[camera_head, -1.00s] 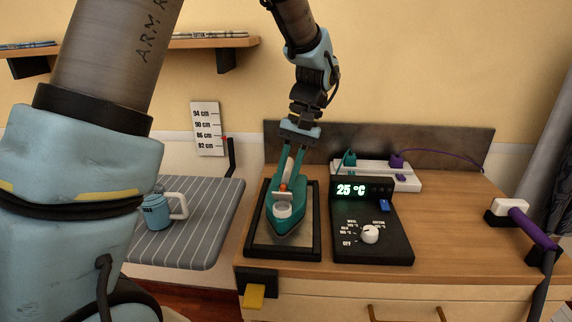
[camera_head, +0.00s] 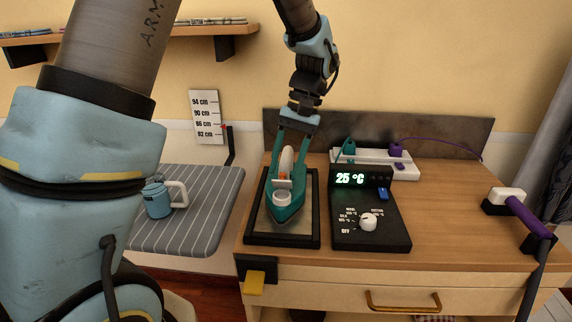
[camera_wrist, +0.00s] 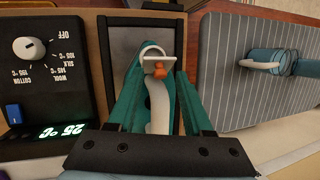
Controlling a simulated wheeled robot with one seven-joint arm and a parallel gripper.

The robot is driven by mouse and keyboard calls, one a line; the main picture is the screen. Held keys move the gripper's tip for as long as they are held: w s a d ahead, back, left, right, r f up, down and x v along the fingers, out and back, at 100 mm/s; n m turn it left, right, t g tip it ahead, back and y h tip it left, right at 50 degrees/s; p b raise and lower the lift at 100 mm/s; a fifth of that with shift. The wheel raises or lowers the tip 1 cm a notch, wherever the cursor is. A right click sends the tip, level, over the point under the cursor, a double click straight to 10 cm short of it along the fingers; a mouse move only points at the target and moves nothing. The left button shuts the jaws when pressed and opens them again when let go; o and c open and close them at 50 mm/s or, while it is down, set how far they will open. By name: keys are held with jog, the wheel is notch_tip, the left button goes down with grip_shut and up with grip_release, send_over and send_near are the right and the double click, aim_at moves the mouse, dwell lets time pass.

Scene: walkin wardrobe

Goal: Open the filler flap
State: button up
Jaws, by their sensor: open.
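A teal iron (camera_head: 288,212) sits in a black-framed rest (camera_head: 248,232) on the wooden counter. It also shows in the wrist view, ahead of my gripper. Its white handle (camera_wrist: 157,108) lies between my fingers. Near its nose is a white filler ring (camera_head: 281,199). A small white flap (camera_wrist: 158,66) with an orange tab (camera_wrist: 160,72) is at the ring's handle-side edge. The flap looks raised from the ring, but its exact angle is unclear. My gripper (camera_head: 288,165) is open, its teal fingers one on each side of the handle. Contact cannot be told.
A control box (camera_head: 368,225) with a dial and a 25 °C display stands right of the iron. Behind it is a white socket strip (camera_head: 373,160). A striped ironing board (camera_head: 215,205) with a blue jug (camera_head: 157,200) is at left. A purple handle (camera_head: 525,215) is at right.

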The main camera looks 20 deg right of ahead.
jog(key=b+v, duration=0.1)
jog(key=v, duration=0.9)
jog(key=shift+r+b, duration=0.35)
jog(key=shift+b, duration=0.05)
jog(key=shift+s, duration=0.1)
